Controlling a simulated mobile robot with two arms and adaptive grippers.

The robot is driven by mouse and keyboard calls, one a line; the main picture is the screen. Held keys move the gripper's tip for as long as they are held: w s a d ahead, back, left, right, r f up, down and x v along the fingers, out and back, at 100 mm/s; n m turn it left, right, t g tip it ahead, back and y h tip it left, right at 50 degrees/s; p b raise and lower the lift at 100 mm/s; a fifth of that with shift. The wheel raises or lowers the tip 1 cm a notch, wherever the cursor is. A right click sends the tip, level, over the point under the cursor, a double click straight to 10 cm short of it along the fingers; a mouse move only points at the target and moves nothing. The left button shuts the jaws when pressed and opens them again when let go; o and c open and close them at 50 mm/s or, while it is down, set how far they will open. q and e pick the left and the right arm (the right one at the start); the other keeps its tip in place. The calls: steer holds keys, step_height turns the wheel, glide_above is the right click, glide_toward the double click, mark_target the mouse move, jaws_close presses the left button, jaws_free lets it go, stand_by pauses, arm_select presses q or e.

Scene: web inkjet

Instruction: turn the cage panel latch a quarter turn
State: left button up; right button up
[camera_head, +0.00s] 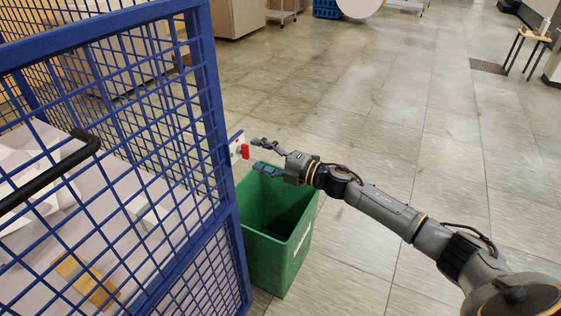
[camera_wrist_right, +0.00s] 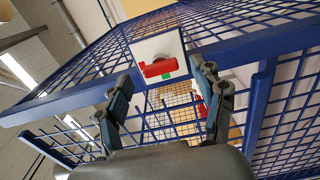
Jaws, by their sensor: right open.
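The blue mesh cage panel (camera_head: 170,105) fills the left of the head view. On its right edge is a white plate (camera_head: 234,146) with the red latch (camera_head: 245,152). In the right wrist view the red latch (camera_wrist_right: 160,68) lies roughly level across the white plate (camera_wrist_right: 155,47), with a small green mark below it. My right gripper (camera_head: 259,157) is open just right of the latch, its fingers pointing toward it. In the right wrist view the fingers (camera_wrist_right: 165,90) stand to either side of the latch, apart from it. My left gripper is not in view.
A green bin (camera_head: 270,240) stands on the floor below my right gripper, against the cage. A black handle bar (camera_head: 50,178) crosses the cage at the left. White sheets and an orange-yellow item (camera_head: 88,280) lie inside the cage.

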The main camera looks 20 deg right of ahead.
steer(key=v, duration=0.9)
steer(key=shift+s+d, duration=0.1)
